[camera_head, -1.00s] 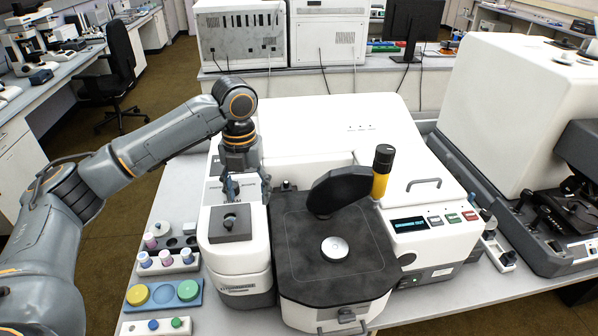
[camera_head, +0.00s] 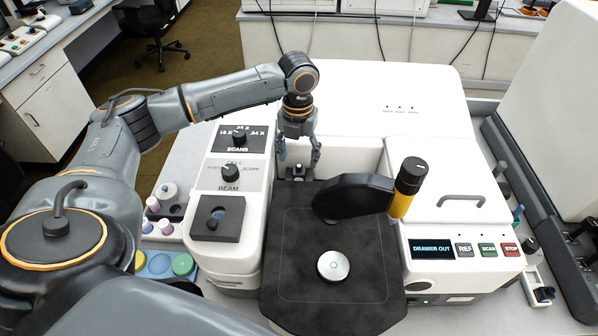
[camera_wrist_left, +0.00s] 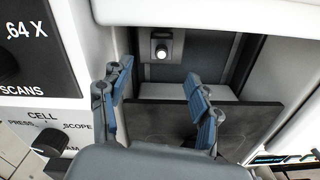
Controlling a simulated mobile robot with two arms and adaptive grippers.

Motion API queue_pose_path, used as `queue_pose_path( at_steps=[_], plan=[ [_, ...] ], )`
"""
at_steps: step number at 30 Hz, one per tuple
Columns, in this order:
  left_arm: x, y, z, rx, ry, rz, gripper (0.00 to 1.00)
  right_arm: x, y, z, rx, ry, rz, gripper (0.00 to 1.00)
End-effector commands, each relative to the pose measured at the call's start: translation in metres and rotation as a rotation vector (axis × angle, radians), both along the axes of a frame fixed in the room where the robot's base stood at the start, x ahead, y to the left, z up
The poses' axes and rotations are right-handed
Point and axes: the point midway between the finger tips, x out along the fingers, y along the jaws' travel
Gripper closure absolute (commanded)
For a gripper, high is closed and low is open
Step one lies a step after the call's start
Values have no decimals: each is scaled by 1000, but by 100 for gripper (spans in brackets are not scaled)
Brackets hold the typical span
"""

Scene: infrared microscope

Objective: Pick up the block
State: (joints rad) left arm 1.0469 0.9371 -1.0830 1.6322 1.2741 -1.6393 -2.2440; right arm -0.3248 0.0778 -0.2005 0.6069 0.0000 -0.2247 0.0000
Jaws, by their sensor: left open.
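A small dark block (camera_head: 298,173) with a pale round knob sits in the recess at the back of the microscope's pulled-out drawer (camera_head: 290,262). The block also shows in the left wrist view (camera_wrist_left: 161,48), near the top middle. My left gripper (camera_head: 298,160) is open and empty, pointing down over the recess. In the left wrist view its two blue-padded fingers (camera_wrist_left: 158,76) are spread apart, with the block beyond them and clear of both. In the head view the gripper partly covers the recess. My right gripper is not in view.
A black arm (camera_head: 352,197) overhangs the drawer, with a yellow-black post (camera_head: 408,188) at right. A white disc (camera_head: 333,266) lies on the drawer.

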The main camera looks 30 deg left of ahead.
Motion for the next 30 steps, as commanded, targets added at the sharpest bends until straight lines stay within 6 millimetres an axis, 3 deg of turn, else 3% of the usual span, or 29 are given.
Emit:
queue_pose_path(
  at_steps=[6,9,15,23,26,30],
  plan=[
    [2,1,-14,1,1,1,38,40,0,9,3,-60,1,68],
    [5,4,-27,0,3,1,38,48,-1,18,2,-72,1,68],
    [8,5,-55,1,1,-1,38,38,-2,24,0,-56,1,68],
    [8,5,-61,1,-1,-1,38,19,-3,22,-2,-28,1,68],
    [8,5,-61,1,-1,-1,52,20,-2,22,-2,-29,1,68],
    [8,5,-60,1,-1,-1,81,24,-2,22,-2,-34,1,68]
  ],
)
